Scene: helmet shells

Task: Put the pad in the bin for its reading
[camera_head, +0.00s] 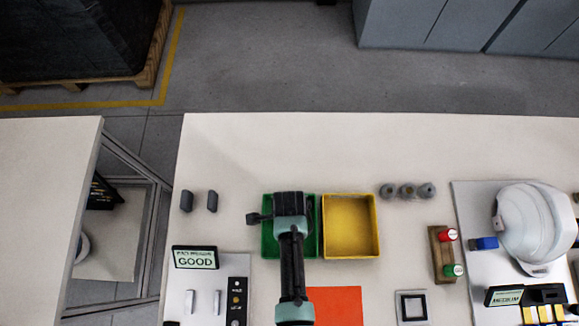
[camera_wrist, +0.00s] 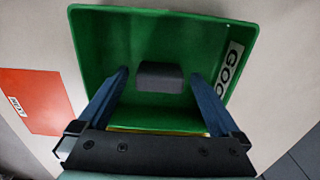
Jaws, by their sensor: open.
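A dark grey pad (camera_wrist: 160,76) lies inside the green bin (camera_wrist: 105,60) in the wrist view. The bin's label begins with "GOO". My gripper (camera_wrist: 159,92) is open above this bin, with one finger on each side of the pad and a gap to each. In the head view my gripper (camera_head: 289,205) covers much of the green bin (camera_head: 268,240) and hides the pad. The yellow bin (camera_head: 350,225) stands right beside it and looks empty. A display (camera_head: 195,257) at the left reads "GOOD".
Two dark grey blocks (camera_head: 199,201) stand left of the bins. An orange-red sheet (camera_head: 335,303) lies in front. Several grey round parts (camera_head: 407,190), a wooden block with red and green buttons (camera_head: 440,255) and a white helmet shell (camera_head: 535,222) are to the right. The table behind the bins is clear.

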